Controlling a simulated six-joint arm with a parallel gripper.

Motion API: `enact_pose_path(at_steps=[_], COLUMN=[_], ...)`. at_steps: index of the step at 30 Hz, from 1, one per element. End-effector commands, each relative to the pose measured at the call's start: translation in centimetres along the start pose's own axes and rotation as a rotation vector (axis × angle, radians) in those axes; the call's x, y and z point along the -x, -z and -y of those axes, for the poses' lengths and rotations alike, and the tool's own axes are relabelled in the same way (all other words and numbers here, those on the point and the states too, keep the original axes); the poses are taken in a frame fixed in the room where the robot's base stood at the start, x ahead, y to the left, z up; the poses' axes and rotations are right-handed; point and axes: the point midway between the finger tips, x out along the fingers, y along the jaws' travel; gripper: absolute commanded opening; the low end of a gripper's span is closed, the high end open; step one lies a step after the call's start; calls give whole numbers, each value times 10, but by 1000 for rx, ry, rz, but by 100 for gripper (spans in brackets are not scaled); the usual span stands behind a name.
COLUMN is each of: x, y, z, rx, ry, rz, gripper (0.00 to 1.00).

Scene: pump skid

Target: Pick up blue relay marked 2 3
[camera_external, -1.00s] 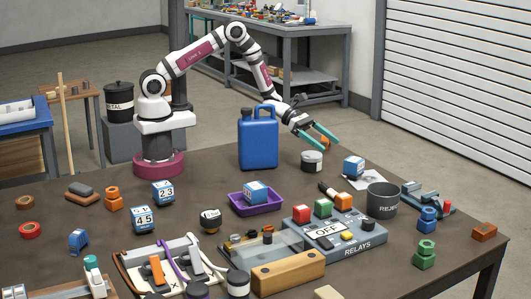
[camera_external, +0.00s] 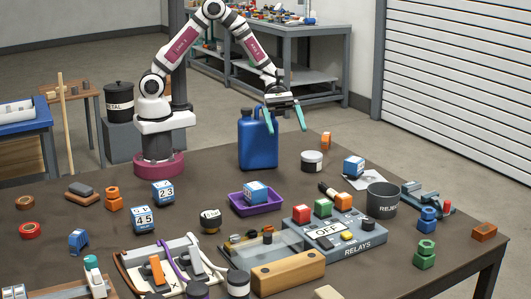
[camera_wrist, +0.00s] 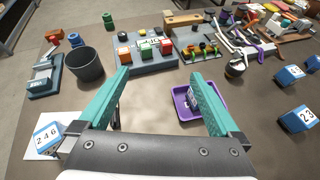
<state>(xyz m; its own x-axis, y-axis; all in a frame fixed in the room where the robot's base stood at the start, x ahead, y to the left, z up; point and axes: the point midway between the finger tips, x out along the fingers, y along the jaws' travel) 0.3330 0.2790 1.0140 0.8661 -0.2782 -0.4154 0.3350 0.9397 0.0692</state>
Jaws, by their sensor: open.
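The blue relay marked 2 3 (camera_external: 163,193) stands on the table left of centre in the external view, behind the relay marked 4 5 (camera_external: 143,219). In the wrist view the 2 3 relay (camera_wrist: 298,119) is at the lower right edge, right of the jaws. My gripper (camera_external: 285,118) is open and empty, with teal fingers pointing down in front of the blue jerrycan (camera_external: 258,143). It is well above the table, right of and behind the 2 3 relay. In the wrist view my gripper (camera_wrist: 163,82) has its fingers wide apart.
A purple tray (camera_external: 278,208) holding another blue relay (camera_external: 256,192) lies to the right of the 2 3 relay. A third numbered relay (camera_external: 354,166) sits on paper. A grey bin (camera_external: 382,200) and the relays panel (camera_external: 350,241) are farther right. Table around the 2 3 relay is mostly clear.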

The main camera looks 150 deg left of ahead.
Motion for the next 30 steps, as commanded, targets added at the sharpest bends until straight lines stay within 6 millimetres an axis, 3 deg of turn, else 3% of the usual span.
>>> enact_pose_path(at_steps=[1,4,6,9,12,17,20,30], x=[-13,-17,-2,37,13,-8,-16,-57], y=[-8,-16,-16,-10,38,82,91,102], z=[42,131,189,256,254,256,263,338], rx=[-73,-218,-308,-412,-392,-399,-402,-401], ry=[159,506,759,1123,1091,1084,1083,1084], rz=[6,26,45,77,76,75,75,73], gripper=[99,99,99,99,99,99,99,99])
